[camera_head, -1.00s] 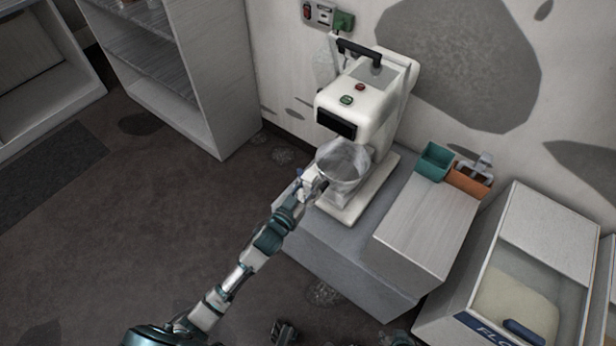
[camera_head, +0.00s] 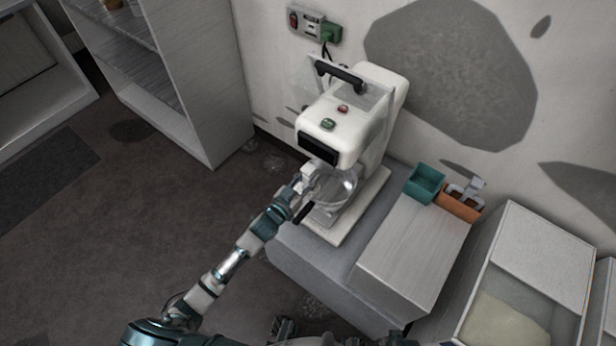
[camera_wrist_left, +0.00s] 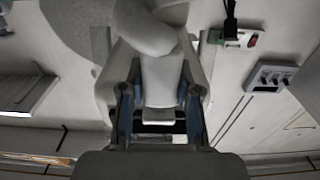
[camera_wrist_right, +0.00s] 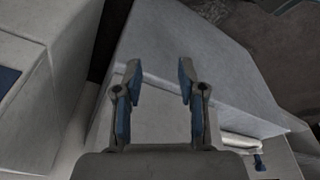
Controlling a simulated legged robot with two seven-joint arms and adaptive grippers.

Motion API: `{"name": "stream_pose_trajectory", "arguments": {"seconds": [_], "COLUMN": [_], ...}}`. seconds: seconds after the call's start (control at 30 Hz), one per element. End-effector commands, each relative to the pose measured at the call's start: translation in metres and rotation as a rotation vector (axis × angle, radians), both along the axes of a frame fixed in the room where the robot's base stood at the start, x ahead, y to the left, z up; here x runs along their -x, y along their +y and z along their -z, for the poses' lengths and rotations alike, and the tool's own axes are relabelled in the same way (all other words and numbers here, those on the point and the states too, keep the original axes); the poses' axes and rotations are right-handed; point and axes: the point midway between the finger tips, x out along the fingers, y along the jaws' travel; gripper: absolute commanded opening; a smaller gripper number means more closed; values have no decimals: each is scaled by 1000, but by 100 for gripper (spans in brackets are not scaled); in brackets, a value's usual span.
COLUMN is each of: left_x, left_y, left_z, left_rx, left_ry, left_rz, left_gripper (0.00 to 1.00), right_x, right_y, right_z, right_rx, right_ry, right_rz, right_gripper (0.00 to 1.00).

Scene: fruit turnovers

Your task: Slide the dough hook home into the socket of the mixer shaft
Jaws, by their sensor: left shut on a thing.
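The white mixer (camera_head: 345,120) stands on a grey block, its head over a silvery bowl (camera_head: 343,188). My left gripper (camera_head: 311,182) is at the front left of the bowl, just below the mixer head, and overlaps the bowl in the picture. In the left wrist view it is shut on a pale grey piece (camera_wrist_left: 162,82), with a thick rounded, curved part above the fingers; this looks like the dough hook. The shaft socket is hidden under the mixer head, so I cannot tell whether the hook touches it. My right gripper (camera_wrist_right: 158,82) is open and empty.
A teal box (camera_head: 425,182) and an orange box (camera_head: 460,205) stand right of the mixer, behind a pale block (camera_head: 415,245). An open flour bin (camera_head: 530,260) is at the lower right. Shelves (camera_head: 190,90) stand at the left.

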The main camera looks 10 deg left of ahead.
Motion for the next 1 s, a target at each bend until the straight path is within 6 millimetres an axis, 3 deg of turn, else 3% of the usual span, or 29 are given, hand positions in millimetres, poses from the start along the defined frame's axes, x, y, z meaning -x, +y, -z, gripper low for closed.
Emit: {"name": "stream_pose_trajectory", "arguments": {"seconds": [0.33, 0.7, 1.0], "left_x": [-1, -36, -45], "left_y": [0, -14, -20], "left_z": [-3, 0, -2], "left_rx": [0, 1, 0], "left_ry": [-1, -2, -2], "left_rz": [1, 1, 1], "left_gripper": [0, 0, 0], "right_x": [0, -2, -3], "right_y": [0, 1, 0], "right_z": [15, 0, -6], "right_rx": [1, -1, -1], "right_ry": [6, -2, -2], "right_rz": [-2, 0, 2], "right_gripper": [40, 40, 40]}}
